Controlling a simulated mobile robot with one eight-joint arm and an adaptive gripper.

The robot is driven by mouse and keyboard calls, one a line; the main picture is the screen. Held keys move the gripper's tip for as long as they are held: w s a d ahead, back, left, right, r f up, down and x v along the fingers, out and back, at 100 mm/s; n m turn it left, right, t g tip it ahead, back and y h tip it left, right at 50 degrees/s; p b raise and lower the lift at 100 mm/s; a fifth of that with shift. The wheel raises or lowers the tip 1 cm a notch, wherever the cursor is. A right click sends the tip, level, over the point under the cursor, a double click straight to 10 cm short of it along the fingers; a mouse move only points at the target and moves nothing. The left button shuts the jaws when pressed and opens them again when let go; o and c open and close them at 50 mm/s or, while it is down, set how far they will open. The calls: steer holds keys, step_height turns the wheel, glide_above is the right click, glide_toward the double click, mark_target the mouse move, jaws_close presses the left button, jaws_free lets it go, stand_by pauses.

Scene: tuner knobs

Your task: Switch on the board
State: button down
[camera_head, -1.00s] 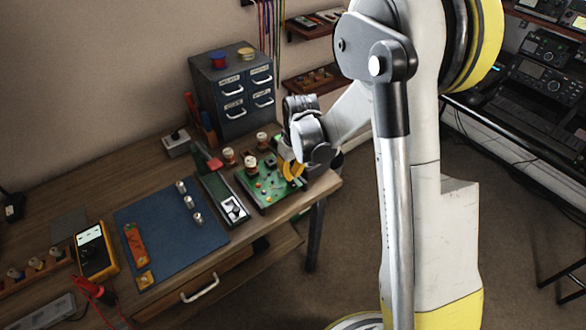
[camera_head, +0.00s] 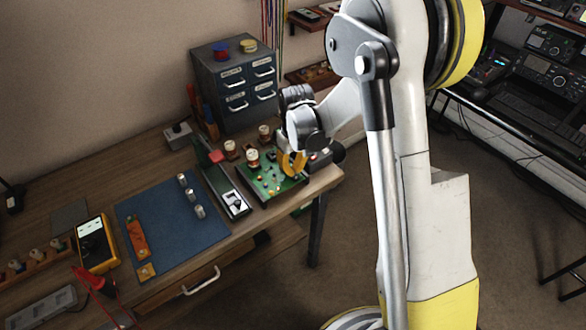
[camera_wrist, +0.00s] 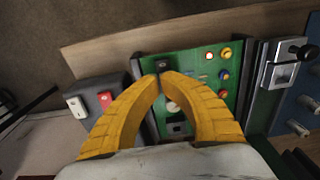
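The green circuit board (camera_head: 262,188) lies near the right end of the workbench, with coil-like parts and small coloured parts on it. In the wrist view the board (camera_wrist: 190,62) shows red, yellow and blue round parts along one side. My gripper (camera_head: 291,165) is over the board's right side. In the wrist view its yellow fingertips (camera_wrist: 160,76) meet, or nearly meet, beside a small black part (camera_wrist: 162,65) at the board's edge. Contact cannot be told. Nothing shows between the fingers, which cover part of the board.
A long metal-and-green device (camera_head: 228,192) lies left of the board, then a blue mat (camera_head: 165,235) with silver knobs. A grey drawer cabinet (camera_head: 236,90) stands behind. A yellow meter (camera_head: 96,245) is at the left. The bench's front edge is close to the board.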

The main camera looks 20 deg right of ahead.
steer(key=shift+s+d+r, duration=0.2)
steer(key=shift+s+r, duration=0.15)
steer(key=shift+s, duration=0.3)
step_height(320, 180, up, 14)
steer(key=s+p, duration=0.1)
steer(key=p, duration=0.5)
steer(key=shift+s+d, duration=0.3)
steer(key=shift+s, duration=0.1)
steer(key=shift+f, duration=0.1)
